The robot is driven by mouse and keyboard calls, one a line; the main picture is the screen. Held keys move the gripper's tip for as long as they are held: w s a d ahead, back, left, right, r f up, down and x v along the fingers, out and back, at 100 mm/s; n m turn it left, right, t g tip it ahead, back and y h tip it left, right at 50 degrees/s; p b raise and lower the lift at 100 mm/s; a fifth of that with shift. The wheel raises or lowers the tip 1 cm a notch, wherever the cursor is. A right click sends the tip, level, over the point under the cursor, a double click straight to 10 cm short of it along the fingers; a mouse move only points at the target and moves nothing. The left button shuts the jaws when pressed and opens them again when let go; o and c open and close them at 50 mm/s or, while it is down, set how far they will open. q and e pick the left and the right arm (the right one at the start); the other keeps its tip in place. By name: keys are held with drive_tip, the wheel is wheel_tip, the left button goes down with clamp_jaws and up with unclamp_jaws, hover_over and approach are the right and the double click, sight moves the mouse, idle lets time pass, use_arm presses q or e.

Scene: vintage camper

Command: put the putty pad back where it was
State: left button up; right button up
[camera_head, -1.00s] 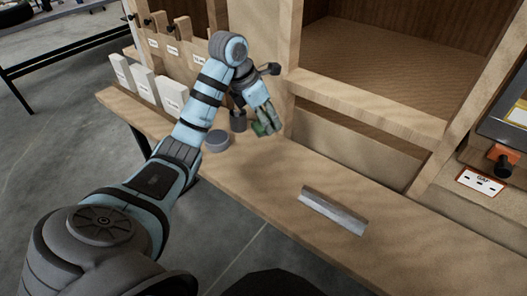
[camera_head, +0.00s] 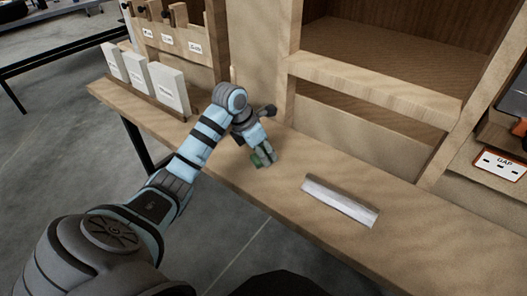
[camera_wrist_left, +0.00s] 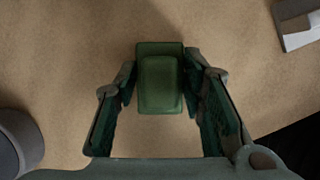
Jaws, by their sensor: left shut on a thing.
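My left gripper (camera_head: 262,158) is low over the wooden bench top, with its fingers pointing down. It is shut on the putty pad, a small green block. In the left wrist view the green pad (camera_wrist_left: 160,84) sits between the two fingers, above plain wood. I cannot tell whether the pad touches the bench. My right gripper is not in view.
A metal bar (camera_head: 340,201) lies on the bench (camera_head: 420,250) to the right; its end (camera_wrist_left: 300,25) shows in the wrist view. A grey round object (camera_wrist_left: 15,145) stands at lower left there. White labelled blocks (camera_head: 170,88) stand at the bench's left. Bare wood surrounds the pad.

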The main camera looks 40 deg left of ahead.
use_arm(q)
drive_tip(key=o, duration=1.1)
drive_tip(key=shift+f, duration=0.1)
drive_tip(key=p+v, duration=0.2)
drive_tip(key=v, duration=1)
drive_tip(key=shift+p, duration=0.4)
drive_tip(key=shift+s, duration=0.1)
